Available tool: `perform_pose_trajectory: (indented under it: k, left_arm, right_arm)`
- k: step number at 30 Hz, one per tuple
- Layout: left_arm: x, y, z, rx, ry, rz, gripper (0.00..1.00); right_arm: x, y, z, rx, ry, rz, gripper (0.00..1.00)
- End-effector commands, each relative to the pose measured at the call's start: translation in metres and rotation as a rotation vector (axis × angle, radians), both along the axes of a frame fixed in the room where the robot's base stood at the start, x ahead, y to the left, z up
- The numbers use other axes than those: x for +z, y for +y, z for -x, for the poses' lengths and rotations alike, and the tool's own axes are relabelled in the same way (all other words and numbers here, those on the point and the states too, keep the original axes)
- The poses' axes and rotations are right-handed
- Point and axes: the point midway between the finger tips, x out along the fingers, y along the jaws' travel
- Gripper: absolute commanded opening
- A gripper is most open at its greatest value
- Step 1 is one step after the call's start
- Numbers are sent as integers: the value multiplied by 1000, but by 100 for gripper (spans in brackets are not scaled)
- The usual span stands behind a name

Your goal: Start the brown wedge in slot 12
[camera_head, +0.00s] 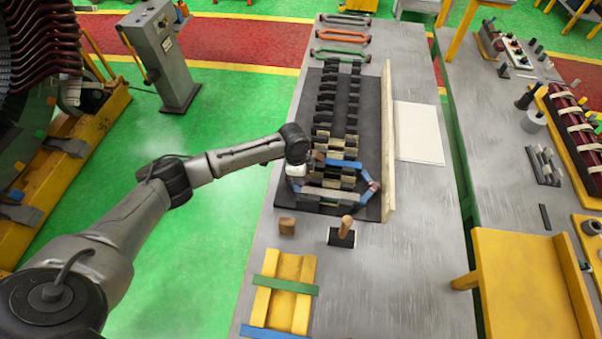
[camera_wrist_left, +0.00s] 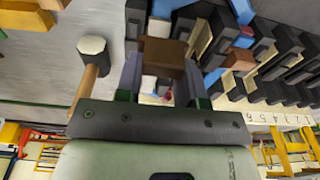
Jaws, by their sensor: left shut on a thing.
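My left gripper (camera_head: 300,172) is low over the near-left end of the slotted stator block (camera_head: 324,115). In the left wrist view my left gripper (camera_wrist_left: 161,78) is shut on a brown, block-like piece, which I take to be the brown wedge (camera_wrist_left: 163,54). Its far end is close to the dark slot teeth (camera_wrist_left: 215,35); I cannot tell whether it touches them or is in a slot. In the head view the arm hides the held piece. Blue and red coil parts (camera_head: 366,180) lie around the near slots. My right gripper is not in view.
A brown block (camera_head: 287,226) and a mallet (camera_head: 343,236) stand just in front of the stator block. A yellow holder (camera_head: 291,290) is nearer on the bench. A wooden rail (camera_head: 388,140) runs along the block's right side, with a white sheet (camera_head: 418,132) beyond it.

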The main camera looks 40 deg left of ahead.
Motion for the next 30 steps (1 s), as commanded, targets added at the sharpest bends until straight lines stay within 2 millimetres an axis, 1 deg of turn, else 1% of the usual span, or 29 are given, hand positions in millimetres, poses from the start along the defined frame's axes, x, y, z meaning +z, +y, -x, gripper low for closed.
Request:
perform_pose_trajectory:
  k: [1,21,30]
  left_arm:
    - [-5,0,0,0,0,0,12]
    - [-39,0,0,0,0,0,12]
    - [-52,0,0,1,1,1,12]
  right_arm:
    - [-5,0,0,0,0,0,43]
    - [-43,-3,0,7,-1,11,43]
    - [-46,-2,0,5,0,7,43]
